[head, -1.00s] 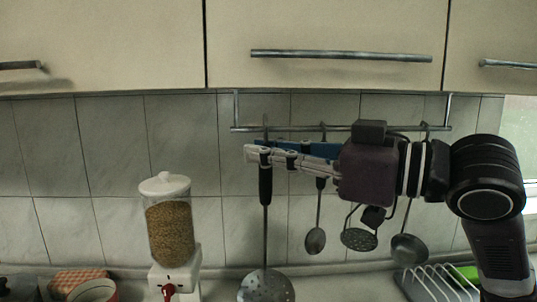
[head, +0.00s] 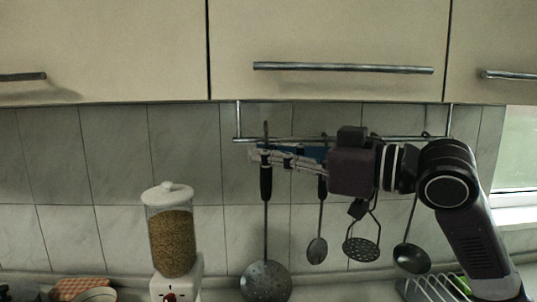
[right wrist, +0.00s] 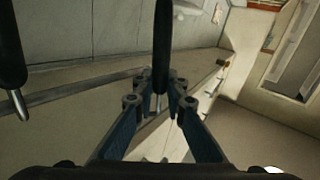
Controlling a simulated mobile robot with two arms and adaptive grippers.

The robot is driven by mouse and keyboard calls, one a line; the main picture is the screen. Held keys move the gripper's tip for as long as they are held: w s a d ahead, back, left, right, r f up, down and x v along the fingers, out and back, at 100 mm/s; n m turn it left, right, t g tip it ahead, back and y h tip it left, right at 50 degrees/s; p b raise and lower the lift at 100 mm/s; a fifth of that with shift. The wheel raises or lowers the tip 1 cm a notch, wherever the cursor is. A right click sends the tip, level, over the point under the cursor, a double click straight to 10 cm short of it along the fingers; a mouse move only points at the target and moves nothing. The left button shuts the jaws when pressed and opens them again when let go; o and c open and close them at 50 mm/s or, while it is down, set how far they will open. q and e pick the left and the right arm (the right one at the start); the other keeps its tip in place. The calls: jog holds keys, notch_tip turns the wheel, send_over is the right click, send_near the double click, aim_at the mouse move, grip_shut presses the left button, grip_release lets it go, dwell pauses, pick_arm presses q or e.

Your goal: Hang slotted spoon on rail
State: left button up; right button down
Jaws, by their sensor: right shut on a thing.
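The slotted spoon (head: 266,281) hangs nearly upright, its perforated disc low and its black handle near the rail. My right gripper (head: 261,159) reaches in from the right and is shut on the handle. In the right wrist view the black handle (right wrist: 162,45) stands between the fingertips (right wrist: 160,103). The spoon's thin top end overlaps the metal rail (head: 380,139) in the head view; I cannot tell whether its hook touches the rail. My left gripper is not in view.
A small spoon (head: 317,250), a masher (head: 361,249) and a ladle (head: 410,258) hang right of the slotted spoon. A cereal dispenser (head: 172,245) stands left. A dish rack (head: 436,289) is at lower right. A cabinet (head: 330,40) overhangs the rail.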

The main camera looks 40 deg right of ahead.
jog(key=w+d+f, duration=0.2)
jog(key=w+d, duration=0.1)
jog(key=w, duration=0.2)
jog(key=c, duration=1.9)
grip_release()
jog(key=shift+d+f, duration=0.15)
jog(key=shift+f, duration=0.05)
jog(key=shift+v, duration=6)
